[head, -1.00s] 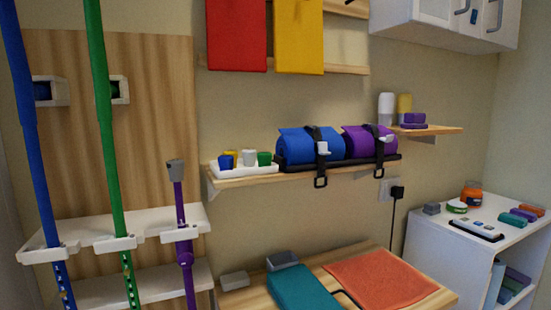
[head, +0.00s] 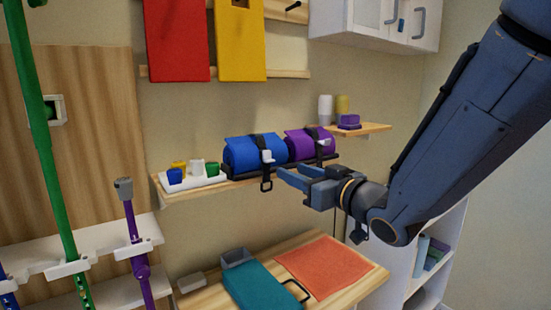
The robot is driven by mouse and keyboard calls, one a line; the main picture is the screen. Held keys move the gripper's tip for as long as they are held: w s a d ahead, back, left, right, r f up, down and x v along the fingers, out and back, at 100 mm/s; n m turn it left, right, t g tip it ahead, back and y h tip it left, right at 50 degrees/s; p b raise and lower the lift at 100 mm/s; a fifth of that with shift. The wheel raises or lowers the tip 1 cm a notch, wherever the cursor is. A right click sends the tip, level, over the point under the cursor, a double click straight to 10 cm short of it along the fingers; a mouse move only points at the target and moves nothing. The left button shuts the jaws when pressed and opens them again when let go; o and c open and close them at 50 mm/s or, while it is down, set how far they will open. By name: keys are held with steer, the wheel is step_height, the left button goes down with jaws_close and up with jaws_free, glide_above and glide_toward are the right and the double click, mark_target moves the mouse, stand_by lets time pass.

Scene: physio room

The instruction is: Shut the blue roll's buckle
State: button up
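The blue roll (head: 254,152) lies on a black tray on the wall shelf, beside the purple roll (head: 306,143). A black strap (head: 258,144) runs over the front of the blue roll. A white buckle piece (head: 268,156) sits on the strap at the roll's front. The strap's lower end hangs below the shelf edge with a black buckle frame (head: 266,185), apart from the white piece. My gripper (head: 284,172) is in front of the shelf, just right of the hanging strap end. Its fingers point left, stand apart and hold nothing that I can see.
A white tray (head: 192,183) with several small coloured cups stands left of the rolls on the shelf (head: 206,188). A wooden table (head: 334,294) below holds a teal mat (head: 258,288) and an orange mat (head: 322,266). Coloured poles (head: 42,130) stand in a rack at left.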

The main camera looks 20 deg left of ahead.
mark_target(271, 161)
steer(key=x, duration=0.2)
steer(key=p+x, duration=0.1)
steer(key=x, duration=0.2)
steer(key=p+x, duration=0.1)
steer(key=x, duration=0.2)
steer(key=shift+s+a+r, duration=0.15)
steer(key=shift+s+r, duration=0.05)
steer(key=shift+r, duration=0.1)
steer(key=shift+c, duration=0.4)
jaws_close()
steer(key=y+b, duration=0.1)
steer(key=b, duration=0.2)
steer(key=f+t+b, duration=0.1)
steer(key=b, duration=0.2)
steer(key=shift+w+a+y, duration=0.15)
steer(key=shift+w+y, duration=0.05)
steer(key=shift+y, duration=0.2)
steer(key=shift+r+b, duration=0.1)
steer(key=shift+b, duration=0.55)
steer(key=shift+r, duration=0.1)
